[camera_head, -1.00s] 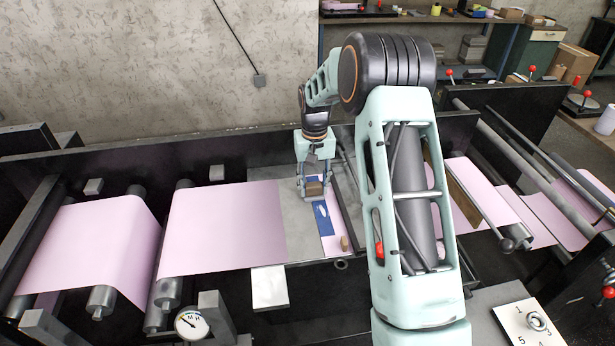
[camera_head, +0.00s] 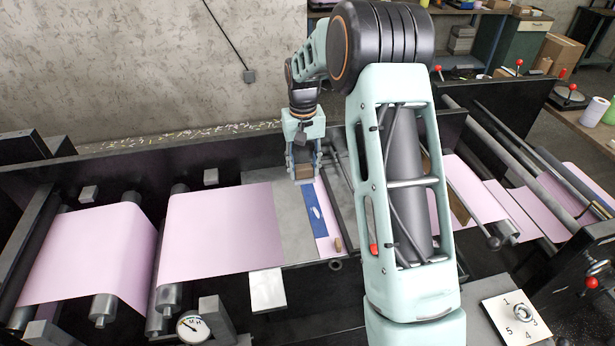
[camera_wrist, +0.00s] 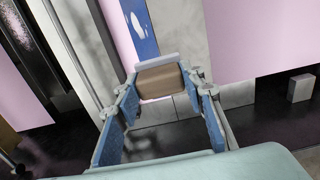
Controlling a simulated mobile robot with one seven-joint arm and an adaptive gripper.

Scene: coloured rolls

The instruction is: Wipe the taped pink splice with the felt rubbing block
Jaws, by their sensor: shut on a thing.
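My gripper (camera_head: 303,176) is shut on the felt rubbing block, a brown block (camera_wrist: 160,80) with a pale layer along one edge in the wrist view. The block is also partly visible between the fingers in the head view (camera_head: 303,171). My gripper is at the far end of the splice, apparently a little above the surface. The blue tape (camera_head: 309,197) runs along the pink web (camera_head: 323,244) at the splice and carries a whitish mark. In the wrist view the tape (camera_wrist: 145,43) lies beyond the block. The tape's far end is partly hidden by my gripper.
A grey plate (camera_head: 291,225) lies left of the tape, with the wide pink web (camera_head: 220,230) beyond it. Dark rails and rollers border the splice. A white pad (camera_head: 267,290) sits in front.

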